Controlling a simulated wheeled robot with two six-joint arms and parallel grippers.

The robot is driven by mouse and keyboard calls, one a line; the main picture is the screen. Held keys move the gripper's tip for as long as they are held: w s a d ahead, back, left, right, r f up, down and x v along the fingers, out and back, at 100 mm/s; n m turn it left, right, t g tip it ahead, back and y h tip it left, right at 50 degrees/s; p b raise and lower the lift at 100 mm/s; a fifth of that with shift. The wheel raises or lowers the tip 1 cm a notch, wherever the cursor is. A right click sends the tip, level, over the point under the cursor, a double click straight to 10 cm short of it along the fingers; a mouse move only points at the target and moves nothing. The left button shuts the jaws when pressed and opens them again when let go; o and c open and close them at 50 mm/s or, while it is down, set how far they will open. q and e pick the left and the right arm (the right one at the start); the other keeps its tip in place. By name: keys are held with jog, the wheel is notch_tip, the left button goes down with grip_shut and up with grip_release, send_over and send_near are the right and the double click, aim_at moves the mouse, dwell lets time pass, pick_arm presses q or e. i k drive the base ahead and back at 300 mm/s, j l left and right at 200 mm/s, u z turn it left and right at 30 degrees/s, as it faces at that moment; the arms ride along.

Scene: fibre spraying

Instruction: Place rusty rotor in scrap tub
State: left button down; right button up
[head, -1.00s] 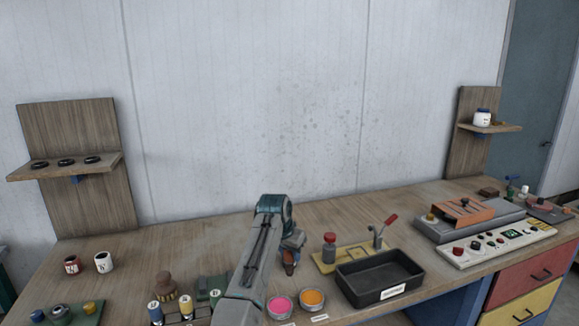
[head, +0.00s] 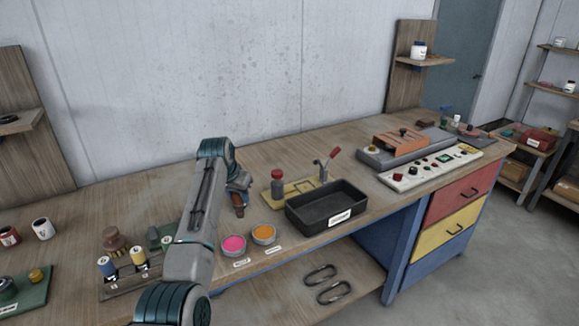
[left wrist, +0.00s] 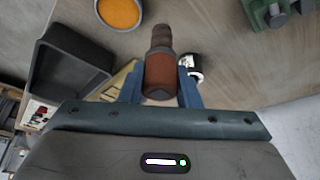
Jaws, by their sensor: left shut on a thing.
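A rusty brown rotor (left wrist: 160,72) is clamped between the two blue fingers of my left gripper (left wrist: 160,85) in the left wrist view. In the head view my left gripper (head: 239,190) is mostly behind my arm, and the rusty rotor (head: 238,207) hangs below it over the bench. A black rectangular tub (head: 328,214) with a white label sits to the right of the gripper, near the bench's front edge. The tub looks empty. The label is too small to read, so I cannot tell whether it is the scrap tub. My right gripper does not show.
A pink pot (head: 234,245) and an orange pot (head: 263,234) stand just in front of the gripper. A yellow plate (head: 290,192) with a red-topped bottle (head: 277,183) lies behind the tub. A control panel (head: 430,167) is farther right.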

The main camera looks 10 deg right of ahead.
aim_at(320, 215)
jog(key=i+l+z, duration=0.25)
jog(key=i+l, duration=0.25)
jog(key=l, duration=0.15)
jog(key=i+l+z, duration=0.3)
jog(key=i+l, duration=0.25)
